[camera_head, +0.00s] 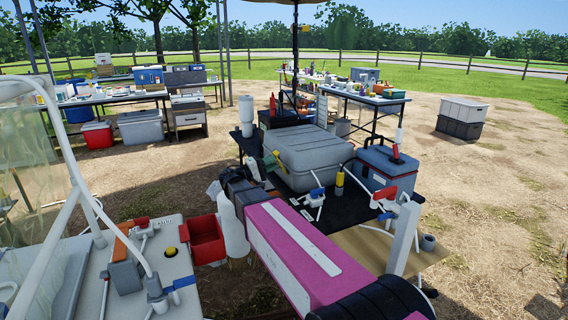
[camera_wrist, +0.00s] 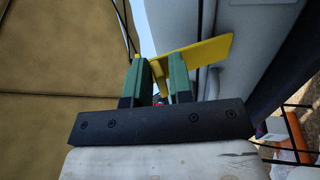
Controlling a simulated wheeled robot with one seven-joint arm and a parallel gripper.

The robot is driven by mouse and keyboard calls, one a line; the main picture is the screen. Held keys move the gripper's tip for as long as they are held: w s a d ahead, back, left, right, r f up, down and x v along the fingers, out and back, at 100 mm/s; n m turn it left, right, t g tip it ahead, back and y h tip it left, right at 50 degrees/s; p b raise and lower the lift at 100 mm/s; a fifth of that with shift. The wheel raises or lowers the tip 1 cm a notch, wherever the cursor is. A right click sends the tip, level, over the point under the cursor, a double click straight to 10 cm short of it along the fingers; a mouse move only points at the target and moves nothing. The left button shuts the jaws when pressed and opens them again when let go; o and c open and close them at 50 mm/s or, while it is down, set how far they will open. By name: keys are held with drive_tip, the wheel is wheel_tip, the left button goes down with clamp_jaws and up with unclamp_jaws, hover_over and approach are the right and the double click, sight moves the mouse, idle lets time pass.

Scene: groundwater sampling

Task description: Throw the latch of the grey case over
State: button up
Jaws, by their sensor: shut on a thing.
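The grey case (camera_head: 312,150) stands lid down on the dark table. Its side fills the upper right of the wrist view (camera_wrist: 262,62). The yellow latch (camera_wrist: 208,50) sticks out from that side as a flat, tilted plate; in the head view it is a small yellow strip (camera_head: 281,161) at the case's left front. My gripper (camera_wrist: 159,75) has green fingers and is shut on the latch, with part of the yellow plate between them. The exact contact is partly hidden by the fingers. In the head view the gripper (camera_head: 268,157) is small beside the case.
A blue-grey cooler (camera_head: 375,178) stands right of the case, with a red-topped item on it. A yellow bottle (camera_head: 339,183) and white fittings stand in front of the case. A red bin (camera_head: 207,240) and a white bench (camera_head: 140,270) lie at the left.

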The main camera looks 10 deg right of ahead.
drive_tip(key=shift+d+f, duration=0.1)
drive_tip(key=shift+f, duration=0.15)
drive_tip(key=o, duration=0.4)
drive_tip(key=f, duration=0.1)
drive_tip(key=a+f+h, duration=0.1)
drive_tip(key=f, duration=0.1)
drive_tip(key=shift+s+a, duration=0.1)
drive_tip(key=shift+a, duration=0.1)
drive_tip(key=shift+s+a+f+t+h, duration=0.1)
drive_tip(key=shift+a+f+t+h, duration=0.2)
drive_tip(key=shift+f+h, duration=0.3)
drive_tip(key=o, duration=0.4)
drive_tip(key=shift+f+h, duration=0.8)
drive_tip(key=shift+f, duration=0.9)
drive_tip(key=shift+c, duration=0.2)
drive_tip(key=shift+o, duration=0.2)
drive_tip(key=shift+d+f, duration=0.1)
drive_tip(key=shift+o, duration=0.5)
drive_tip(key=shift+f, duration=0.3)
drive_tip(key=shift+o, duration=0.2)
